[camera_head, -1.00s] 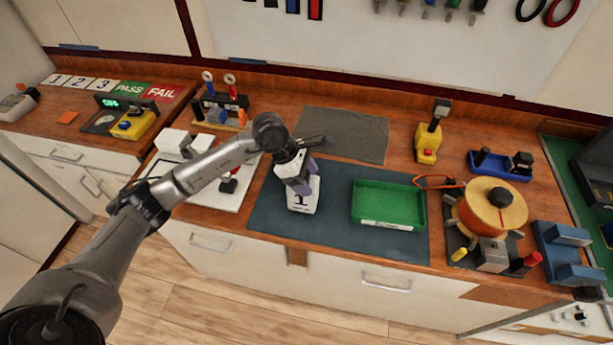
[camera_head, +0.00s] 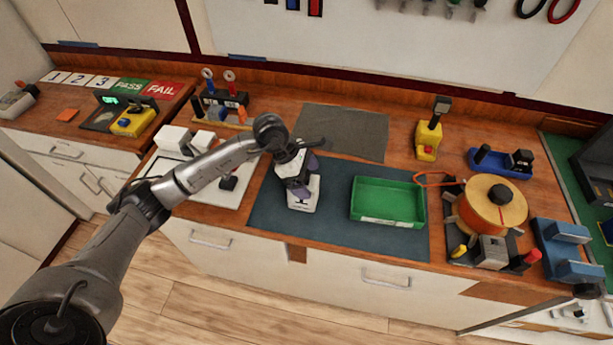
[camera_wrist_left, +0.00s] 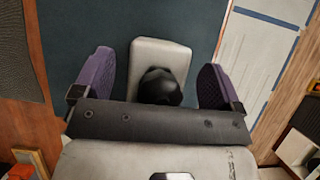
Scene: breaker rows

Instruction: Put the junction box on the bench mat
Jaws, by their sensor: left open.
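The junction box seems to be the small pale grey-white box (camera_head: 304,197) with a black round knob on it. It sits on the dark blue bench mat (camera_head: 335,215), left of the green tray, and the wrist view shows the box (camera_wrist_left: 160,55) against the mat (camera_wrist_left: 110,22). My left gripper (camera_head: 300,182) is right over the box. In the left wrist view its two purple fingers (camera_wrist_left: 157,82) stand open on either side of the box and knob, with gaps on both sides. My right gripper is not in view.
A green tray (camera_head: 387,219) stands on the mat's right part. A grey mat (camera_head: 345,130) lies behind. A white board (camera_head: 165,168) with blocks is to the left. An orange cable reel (camera_head: 490,207) and a yellow device (camera_head: 428,140) stand to the right.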

